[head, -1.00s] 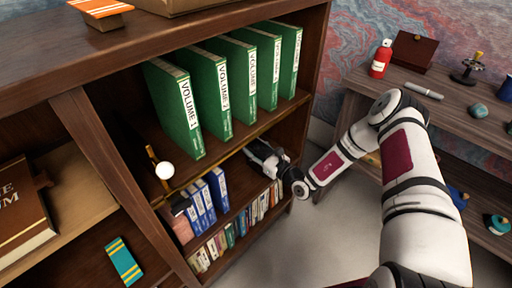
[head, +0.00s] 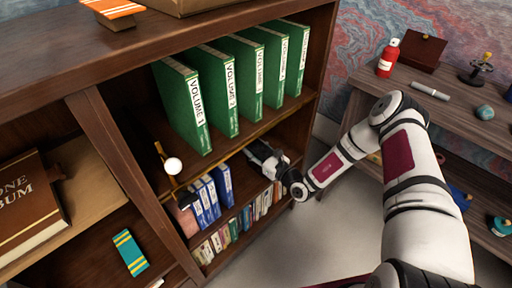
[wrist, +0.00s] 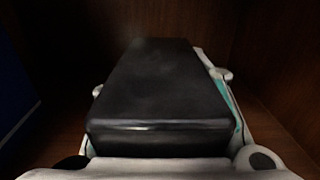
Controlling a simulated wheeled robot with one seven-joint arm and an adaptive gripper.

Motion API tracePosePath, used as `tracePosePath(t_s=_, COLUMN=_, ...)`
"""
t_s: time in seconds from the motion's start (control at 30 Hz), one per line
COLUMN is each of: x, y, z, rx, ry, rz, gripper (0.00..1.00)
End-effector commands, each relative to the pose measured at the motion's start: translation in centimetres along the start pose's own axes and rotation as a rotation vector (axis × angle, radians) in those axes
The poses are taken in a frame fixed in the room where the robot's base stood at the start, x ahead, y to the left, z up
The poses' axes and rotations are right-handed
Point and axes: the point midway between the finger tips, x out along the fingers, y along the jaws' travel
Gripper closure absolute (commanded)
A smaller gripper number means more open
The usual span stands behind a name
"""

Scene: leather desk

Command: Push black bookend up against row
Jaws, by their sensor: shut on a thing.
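The black bookend (wrist: 160,95) fills the middle of the wrist view as a dark block. My gripper (wrist: 160,110) is shut on it, with pale finger parts along both sides and a teal strip at its right. In the head view my gripper (head: 262,158) reaches into the middle shelf opening, right of the row of blue books (head: 212,192). The bookend cannot be made out clearly there. A blue surface (wrist: 14,95) shows at the left edge of the wrist view, apart from the bookend with bare shelf between.
Large green binders (head: 235,85) stand on the shelf above. Small books (head: 235,228) line the shelf below. A reddish block (head: 184,220) is at the left end of the blue books.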

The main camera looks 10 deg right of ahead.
Motion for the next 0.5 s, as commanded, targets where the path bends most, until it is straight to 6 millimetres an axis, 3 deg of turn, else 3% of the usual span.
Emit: tracePosePath(t_s=0.5, x=-0.1, y=1.7, z=-0.1, rx=0.003, ry=0.003, rz=0.005, gripper=1.0)
